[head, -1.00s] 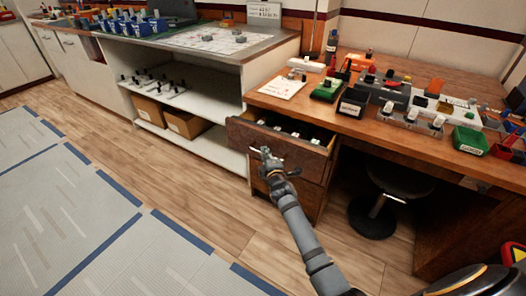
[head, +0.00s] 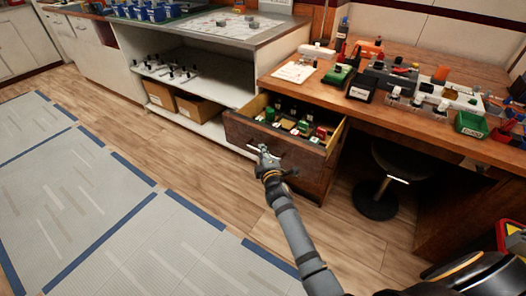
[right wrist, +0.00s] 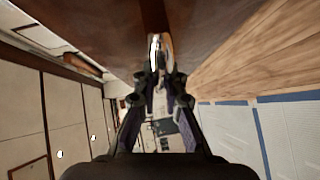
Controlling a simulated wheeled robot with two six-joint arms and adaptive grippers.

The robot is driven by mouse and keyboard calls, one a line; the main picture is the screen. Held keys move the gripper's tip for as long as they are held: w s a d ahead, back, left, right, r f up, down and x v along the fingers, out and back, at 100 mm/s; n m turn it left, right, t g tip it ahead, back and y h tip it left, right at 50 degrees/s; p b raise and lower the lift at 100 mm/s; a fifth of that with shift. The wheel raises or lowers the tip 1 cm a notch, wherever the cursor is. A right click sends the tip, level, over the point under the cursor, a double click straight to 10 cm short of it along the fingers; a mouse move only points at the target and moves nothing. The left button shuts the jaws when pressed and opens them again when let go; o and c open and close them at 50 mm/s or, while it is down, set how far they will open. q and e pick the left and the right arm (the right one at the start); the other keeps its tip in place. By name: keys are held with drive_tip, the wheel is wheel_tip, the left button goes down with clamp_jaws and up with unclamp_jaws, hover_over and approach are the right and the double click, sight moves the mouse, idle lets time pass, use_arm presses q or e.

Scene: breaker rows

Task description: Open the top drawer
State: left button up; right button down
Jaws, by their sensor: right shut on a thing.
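The top drawer (head: 290,147) of the wooden desk is pulled well out, and several small red, green and dark items show inside it. My right gripper (head: 263,154) is at the drawer's front, shut on the drawer handle (head: 256,148). In the right wrist view, the fingers (right wrist: 160,55) close on the shiny handle, beside the brown drawer front (right wrist: 215,25). My left gripper is not in view.
The desk top (head: 290,75) holds several breakers, bins and a white card. A dark round stool (head: 400,160) stands under the desk at the right. White shelves (head: 205,85) with cardboard boxes stand to the left. The wooden floor before the drawer is clear.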

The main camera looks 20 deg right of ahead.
drive_tip(key=c, duration=1.7)
unclamp_jaws()
drive_tip(key=s, duration=0.5)
drive_tip(key=s+a+r, duration=0.1)
drive_tip(key=s, duration=0.1)
drive_tip(key=shift+s, duration=0.2)
drive_tip(key=shift+d, duration=0.1)
